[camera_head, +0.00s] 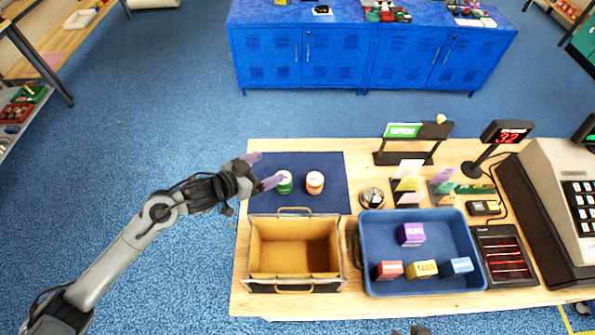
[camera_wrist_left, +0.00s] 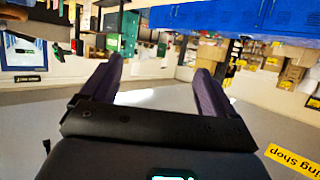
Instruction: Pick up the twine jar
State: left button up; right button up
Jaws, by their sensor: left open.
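Two small jars stand upright side by side on a dark blue mat (camera_head: 328,164): a green-and-white jar (camera_head: 285,187) and an orange-and-white jar (camera_head: 315,183). Their labels are too small to read, so I cannot tell which holds twine. My left gripper (camera_head: 272,166) is open and empty at the mat's left side, its purple fingers pointing right. Its lower fingertip overlaps the edge of the green jar in the head view; I cannot tell whether they touch. The left wrist view shows both fingers apart with nothing between them (camera_wrist_left: 160,66), and neither jar.
An open brown box (camera_head: 294,284) stands in front of the mat. A blue tray (camera_head: 420,286) with several small boxes is to its right. A bell (camera_head: 371,197), card holders, an OPEN sign (camera_head: 403,131) and a cash register (camera_head: 560,190) fill the right side.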

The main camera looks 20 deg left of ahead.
pick_arm(q)
jog(key=f+b, duration=0.1)
jog(key=f, duration=0.1)
jog(key=b, duration=0.8)
send_near(283, 183)
jog(key=w, duration=0.1)
jog(key=w+f, duration=0.2)
jog(key=w, duration=0.1)
jog(key=shift+d+f, duration=0.1)
jog(key=shift+d, duration=0.2)
jog(key=shift+w+d+f, duration=0.2)
jog(key=shift+w+f, duration=0.05)
jog(key=shift+w, duration=0.05)
jog(key=shift+x, duration=1)
jog(key=shift+p+x, duration=0.5)
jog(key=shift+x, duration=1.85)
pick_arm(e)
notch_tip(283, 183, down, 9)
jog(key=shift+s+a, duration=0.15)
jog(key=shift+s, duration=0.05)
pick_arm(q)
jog(key=shift+a+f, duration=0.1)
jog(key=shift+f, duration=0.05)
jog(key=c, duration=1.1)
pick_arm(e)
jog(key=shift+a, duration=0.1)
